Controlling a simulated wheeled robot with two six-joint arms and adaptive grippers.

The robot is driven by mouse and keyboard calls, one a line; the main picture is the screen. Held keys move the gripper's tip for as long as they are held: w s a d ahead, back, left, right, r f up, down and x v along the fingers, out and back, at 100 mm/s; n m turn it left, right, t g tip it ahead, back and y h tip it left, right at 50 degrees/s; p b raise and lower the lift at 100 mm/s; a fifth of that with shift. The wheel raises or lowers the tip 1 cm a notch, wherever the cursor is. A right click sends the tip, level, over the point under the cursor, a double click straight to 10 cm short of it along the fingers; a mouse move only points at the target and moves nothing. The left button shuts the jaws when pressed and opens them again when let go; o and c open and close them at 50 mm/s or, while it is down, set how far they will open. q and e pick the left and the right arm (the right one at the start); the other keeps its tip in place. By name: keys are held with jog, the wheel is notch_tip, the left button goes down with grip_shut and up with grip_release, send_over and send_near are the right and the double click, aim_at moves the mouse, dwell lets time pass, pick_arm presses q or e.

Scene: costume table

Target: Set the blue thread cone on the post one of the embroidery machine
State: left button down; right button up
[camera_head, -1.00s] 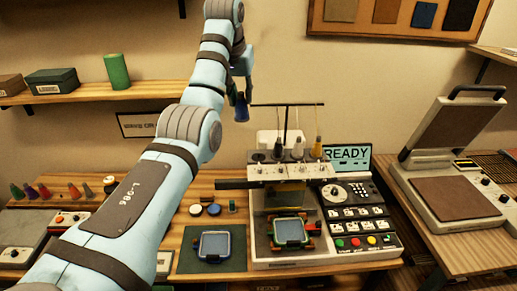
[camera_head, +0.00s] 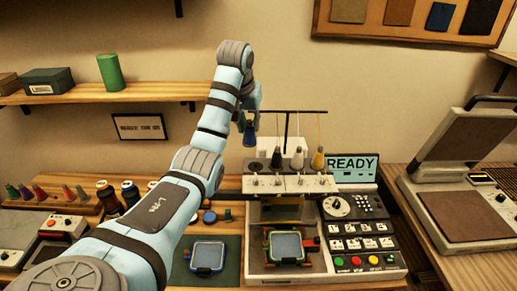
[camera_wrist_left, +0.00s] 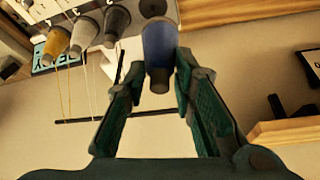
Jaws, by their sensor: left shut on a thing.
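The blue thread cone (camera_head: 249,137) is held by my left gripper (camera_head: 249,120) above the left end of the embroidery machine (camera_head: 262,184), left of its dark cone (camera_head: 277,158). In the left wrist view the blue cone (camera_wrist_left: 160,48) sits between the two fingertips (camera_wrist_left: 165,82), shut on it. A grey round piece (camera_wrist_left: 152,8) on the machine shows just past the cone; I cannot tell if it is post one. The cone appears apart from the machine. My right gripper is not in view.
White (camera_head: 298,159) and yellow (camera_head: 318,159) cones stand beside the dark one, threads rising to an overhead bar (camera_head: 300,111). A shelf (camera_head: 150,92) with a green cylinder (camera_head: 110,71) is at left. A heat press (camera_head: 465,165) stands at right.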

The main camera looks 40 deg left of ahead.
pick_arm(q)
send_over(255, 164)
jog(key=f, duration=0.4)
jog(key=shift+s+d+f, duration=0.1)
jog(key=shift+s+f, duration=0.15)
jog(key=shift+s, duration=0.05)
jog(key=f, duration=0.3)
jog(key=w+f, duration=0.1)
jog(key=f, duration=0.1)
jog(key=shift+f, duration=0.3)
jog(key=shift+s, duration=0.45)
jog(key=shift+w+f, duration=0.15)
jog(key=c, duration=1.7)
grip_release()
jog(key=shift+w+f, duration=0.15)
jog(key=o, duration=0.4)
jog(key=shift+w, duration=0.1)
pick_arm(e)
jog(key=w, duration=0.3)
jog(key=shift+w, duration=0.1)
pick_arm(q)
jog(key=shift+s, duration=0.2)
